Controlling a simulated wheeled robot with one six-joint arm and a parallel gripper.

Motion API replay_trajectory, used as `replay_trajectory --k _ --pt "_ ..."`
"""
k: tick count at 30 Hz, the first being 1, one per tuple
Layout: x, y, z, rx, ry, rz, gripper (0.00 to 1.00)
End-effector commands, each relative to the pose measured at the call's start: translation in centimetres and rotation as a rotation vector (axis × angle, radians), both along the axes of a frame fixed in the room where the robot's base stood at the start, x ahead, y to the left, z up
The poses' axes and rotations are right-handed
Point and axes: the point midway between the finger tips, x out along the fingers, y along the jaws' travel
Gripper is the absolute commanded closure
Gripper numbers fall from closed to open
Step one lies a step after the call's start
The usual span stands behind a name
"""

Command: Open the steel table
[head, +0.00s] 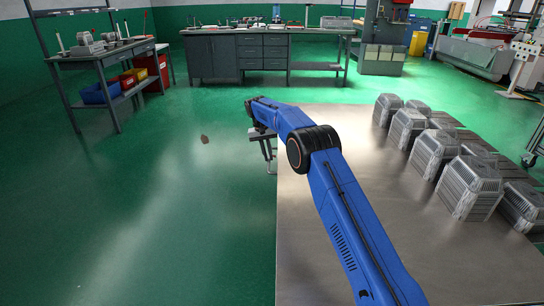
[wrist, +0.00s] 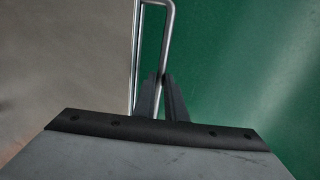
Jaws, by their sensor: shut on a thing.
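The steel table (head: 310,240) is a broad, shiny metal top in the head view, and its top also fills the left of the wrist view (wrist: 60,60). A thin bent metal handle (wrist: 168,35) stands out beside the table's edge in the wrist view. My gripper (wrist: 160,82) is shut on the handle's bar, with its two dark fingers close together around it. In the head view my gripper (head: 268,155) is at the table's left edge, partly covered by my blue arm. The table's front below the top is hidden.
Several grey ribbed metal castings (head: 472,185) stand on the right of the table. Workbenches (head: 265,58) stand at the back, and a shelf bench (head: 110,60) at the back left.

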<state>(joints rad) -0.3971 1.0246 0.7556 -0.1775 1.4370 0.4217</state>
Motion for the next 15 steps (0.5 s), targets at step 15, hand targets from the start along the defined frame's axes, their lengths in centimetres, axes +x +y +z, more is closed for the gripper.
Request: replay_trajectory --k 15 --pt "0.01 0.06 0.03 0.0 -0.001 0.0 0.71"
